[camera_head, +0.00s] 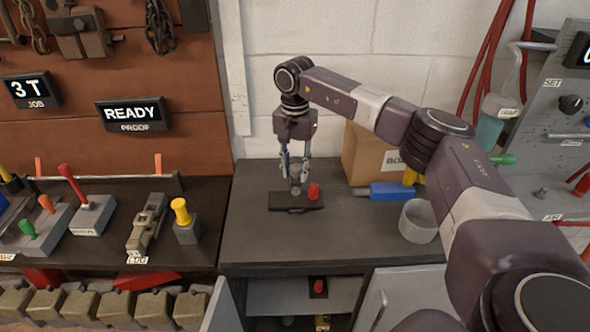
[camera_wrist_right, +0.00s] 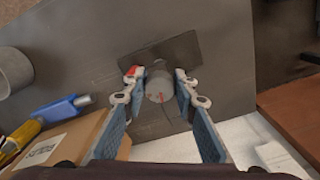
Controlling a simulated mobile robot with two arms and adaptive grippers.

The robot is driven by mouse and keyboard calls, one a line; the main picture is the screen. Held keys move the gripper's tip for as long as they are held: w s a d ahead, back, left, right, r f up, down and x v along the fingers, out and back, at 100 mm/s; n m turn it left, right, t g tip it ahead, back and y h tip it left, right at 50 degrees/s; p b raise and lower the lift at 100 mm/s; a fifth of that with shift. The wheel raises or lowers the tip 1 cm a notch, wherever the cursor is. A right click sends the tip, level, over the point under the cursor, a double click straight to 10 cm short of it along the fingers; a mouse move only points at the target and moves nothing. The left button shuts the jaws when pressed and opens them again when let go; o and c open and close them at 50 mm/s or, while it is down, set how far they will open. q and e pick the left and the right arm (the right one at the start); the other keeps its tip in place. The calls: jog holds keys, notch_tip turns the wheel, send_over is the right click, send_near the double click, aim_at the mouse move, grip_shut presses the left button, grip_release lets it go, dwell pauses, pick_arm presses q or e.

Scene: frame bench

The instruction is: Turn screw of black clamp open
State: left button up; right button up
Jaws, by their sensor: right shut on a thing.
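The black clamp (camera_head: 284,204) lies on the dark bench top, and its dark plate also shows in the right wrist view (camera_wrist_right: 180,50). A grey round screw (camera_wrist_right: 157,82) with a thin red mark stands up from it. My right gripper (camera_head: 295,176) points down over the clamp. In the right wrist view its two fingers (camera_wrist_right: 160,88) are on either side of the screw and shut on it. A red round piece (camera_head: 313,191) is right beside the screw; one finger partly hides it in the wrist view. My left gripper is not in view.
A left bench holds several tools, including a yellow-topped block (camera_head: 186,232). The bench front around the clamp is clear. Cabinet doors below stand open.

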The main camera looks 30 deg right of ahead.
aim_at(295, 168)
jog(key=shift+r+n, duration=0.1)
jog(key=shift+n, duration=0.7)
jog(key=o, duration=1.2)
jog(key=shift+c, duration=0.2)
notch_tip(295, 168, up, 12)
